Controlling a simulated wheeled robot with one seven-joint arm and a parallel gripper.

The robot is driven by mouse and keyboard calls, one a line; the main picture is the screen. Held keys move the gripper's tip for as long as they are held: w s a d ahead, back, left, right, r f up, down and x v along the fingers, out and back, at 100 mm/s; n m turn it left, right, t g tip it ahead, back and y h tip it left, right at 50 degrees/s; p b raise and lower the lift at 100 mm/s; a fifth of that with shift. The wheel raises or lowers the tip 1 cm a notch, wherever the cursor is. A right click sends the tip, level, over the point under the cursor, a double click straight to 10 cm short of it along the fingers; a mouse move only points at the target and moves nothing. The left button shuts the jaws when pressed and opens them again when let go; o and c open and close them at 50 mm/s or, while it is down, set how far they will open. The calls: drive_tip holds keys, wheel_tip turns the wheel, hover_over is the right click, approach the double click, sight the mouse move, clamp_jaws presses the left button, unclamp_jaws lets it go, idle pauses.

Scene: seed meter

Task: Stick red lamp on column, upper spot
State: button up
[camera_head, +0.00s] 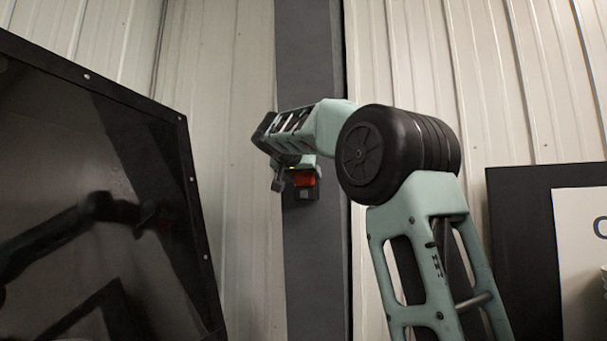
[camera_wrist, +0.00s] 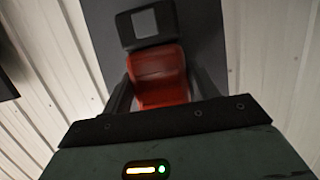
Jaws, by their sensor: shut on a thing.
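The red lamp (camera_head: 304,179) is in front of the dark grey column (camera_head: 312,70) in the head view. The red lamp (camera_wrist: 158,75) also shows in the wrist view, between the dark fingers of my gripper (camera_wrist: 159,90), which is shut on it. In the head view my gripper (camera_head: 291,183) is partly hidden by my own wrist. A black plate with a pale square (camera_wrist: 145,23) adjoins the lamp; I cannot tell whether it belongs to the lamp or the column. Whether the lamp touches the column is unclear.
A large dark glossy panel (camera_head: 90,190) with a bolted frame stands at the left and reflects my arm. Pale ribbed wall (camera_head: 225,80) lies on both sides of the column. A black board with a white sign (camera_head: 580,230) is at the right.

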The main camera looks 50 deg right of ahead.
drive_tip(key=shift+w+d+r, duration=0.1)
drive_tip(key=shift+d, duration=0.15)
idle(0.5)
drive_tip(key=o, duration=1)
drive_tip(key=shift+o, duration=0.2)
drive_tip(key=shift+a, duration=0.1)
drive_tip(key=f+b+v, duration=0.1)
drive_tip(key=b+v, duration=0.3)
drive_tip(key=v, duration=0.7)
drive_tip(key=f+b+v, duration=0.1)
drive_tip(key=b+v, duration=0.2)
drive_tip(key=v, duration=0.9)
drive_tip(key=shift+s+a+f+b, duration=0.3)
drive_tip(key=shift+a+b, duration=0.1)
drive_tip(key=shift+a, duration=0.25)
